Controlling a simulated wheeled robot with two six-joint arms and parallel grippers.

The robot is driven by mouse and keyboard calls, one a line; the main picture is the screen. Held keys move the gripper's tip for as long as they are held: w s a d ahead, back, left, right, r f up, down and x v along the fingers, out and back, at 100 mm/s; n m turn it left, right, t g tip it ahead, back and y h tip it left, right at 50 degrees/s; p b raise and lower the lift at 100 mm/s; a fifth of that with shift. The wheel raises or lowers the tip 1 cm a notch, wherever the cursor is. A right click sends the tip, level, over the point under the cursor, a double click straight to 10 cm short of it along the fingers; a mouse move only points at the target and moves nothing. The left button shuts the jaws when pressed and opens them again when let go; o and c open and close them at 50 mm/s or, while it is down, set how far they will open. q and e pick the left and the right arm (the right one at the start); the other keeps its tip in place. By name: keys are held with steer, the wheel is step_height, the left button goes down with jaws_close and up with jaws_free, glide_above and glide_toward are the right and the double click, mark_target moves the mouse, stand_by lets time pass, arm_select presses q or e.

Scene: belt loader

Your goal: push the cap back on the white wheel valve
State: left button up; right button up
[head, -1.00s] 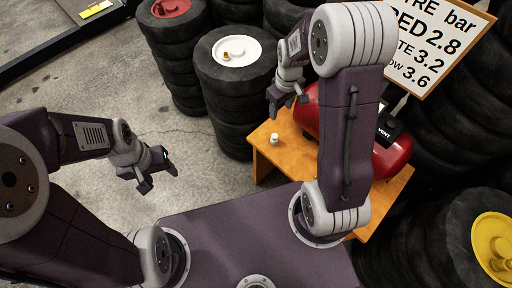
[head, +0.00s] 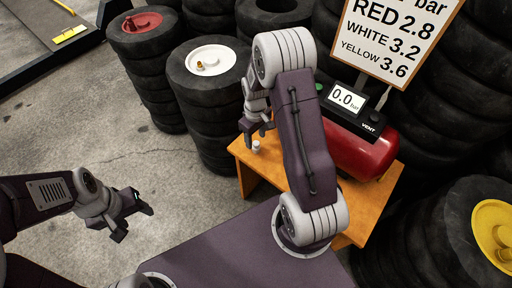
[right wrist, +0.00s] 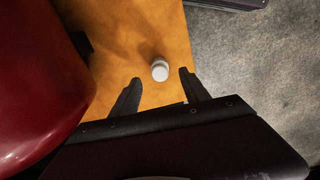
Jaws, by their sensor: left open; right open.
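The white wheel (head: 210,60) lies flat on top of a tyre stack, with a small brass-coloured valve (head: 200,65) standing on its left part. A small white cap (head: 256,146) stands on the orange wooden table near its left corner. My right gripper (head: 258,131) is open just above the cap. In the right wrist view the cap (right wrist: 160,70) shows between the lines of the two open fingers, slightly beyond their tips, with nothing held. My left gripper (head: 134,220) is open and empty over the floor at the left.
A red compressor tank (head: 362,150) with a gauge reading 0.0 (head: 348,98) stands on the orange table (head: 372,208). A pressure sign (head: 398,35) is behind it. Stacks with a red wheel (head: 142,22) and a yellow wheel (head: 495,232) flank it.

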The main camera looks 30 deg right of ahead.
mark_target(256, 143)
steer(key=f, duration=0.1)
steer(key=f+b, duration=0.1)
steer(key=f, duration=0.2)
steer(key=shift+s+f, duration=0.2)
steer(key=shift+s, duration=0.1)
steer(key=shift+w+f, duration=0.1)
steer(key=shift+f, duration=0.25)
steer(key=shift+r, duration=0.1)
steer(key=shift+c, duration=1.2)
jaws_close()
step_height(256, 143, up, 4)
steer(key=shift+r+p, duration=0.15)
steer(key=shift+p, duration=0.35)
steer(key=s+r+p, duration=0.1)
steer(key=s+r, duration=0.2)
steer(key=s, duration=0.3)
steer(key=s+d+r+p, duration=0.1)
steer(key=s+r, duration=0.2)
steer(key=s, duration=0.2)
steer(key=shift+s+d+r, duration=0.15)
steer(key=shift+s+r, duration=0.2)
